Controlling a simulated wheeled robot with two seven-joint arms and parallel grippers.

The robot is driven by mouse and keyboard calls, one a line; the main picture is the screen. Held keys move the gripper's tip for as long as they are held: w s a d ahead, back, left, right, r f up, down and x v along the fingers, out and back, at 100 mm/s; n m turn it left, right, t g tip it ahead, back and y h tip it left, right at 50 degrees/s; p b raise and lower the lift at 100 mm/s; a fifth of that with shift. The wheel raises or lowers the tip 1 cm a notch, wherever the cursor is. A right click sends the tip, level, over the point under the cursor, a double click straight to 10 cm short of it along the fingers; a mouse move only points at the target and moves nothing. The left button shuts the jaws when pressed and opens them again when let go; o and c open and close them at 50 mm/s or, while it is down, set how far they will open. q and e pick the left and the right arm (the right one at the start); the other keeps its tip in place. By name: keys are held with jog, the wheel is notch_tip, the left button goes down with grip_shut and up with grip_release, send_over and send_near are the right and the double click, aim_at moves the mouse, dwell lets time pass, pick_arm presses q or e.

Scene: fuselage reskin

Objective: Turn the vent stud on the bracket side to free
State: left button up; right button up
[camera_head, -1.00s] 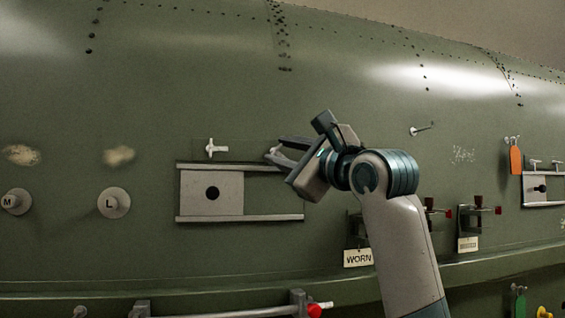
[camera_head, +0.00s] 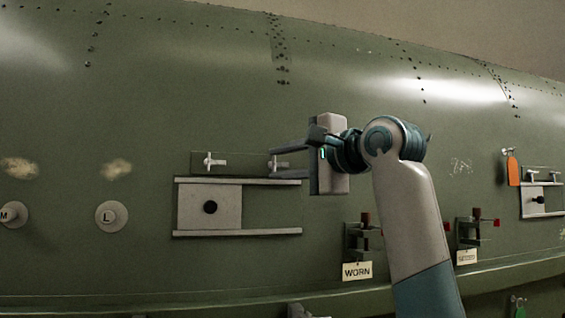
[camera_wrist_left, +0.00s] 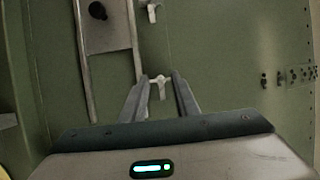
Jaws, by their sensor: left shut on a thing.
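The vent stud on the bracket side (camera_head: 277,163) is a small pale T-shaped stud above the right part of the vent frame (camera_head: 238,233). My left gripper (camera_head: 275,162) comes in from the right, its two fingers around this stud and shut on it. In the left wrist view the stud (camera_wrist_left: 160,84) sits between the fingertips, its crossbar spanning them. The other vent stud (camera_head: 209,161) is to the left, clear of the gripper, and also shows in the left wrist view (camera_wrist_left: 153,11). My right gripper is not in view.
A sliding plate with a black knob (camera_head: 210,207) covers the frame's left half. Brackets with red knobs (camera_head: 358,237) and a WORN tag (camera_head: 357,271) stand lower right. Knob L (camera_head: 111,215) is at left. An orange tag (camera_head: 513,171) hangs at right.

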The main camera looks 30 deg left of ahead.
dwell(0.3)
pick_arm(q)
jog(key=o, duration=1)
jog(key=shift+o, duration=0.2)
jog(key=shift+d, duration=0.15)
jog(key=shift+s+d+f+b, duration=0.1)
jog(key=shift+s+d+b, duration=0.15)
jog(key=shift+d+b, duration=0.3)
jog(key=b+v, duration=0.5)
jog(key=v, duration=1.1)
jog(key=shift+r, duration=0.2)
jog(key=shift+w, duration=0.1)
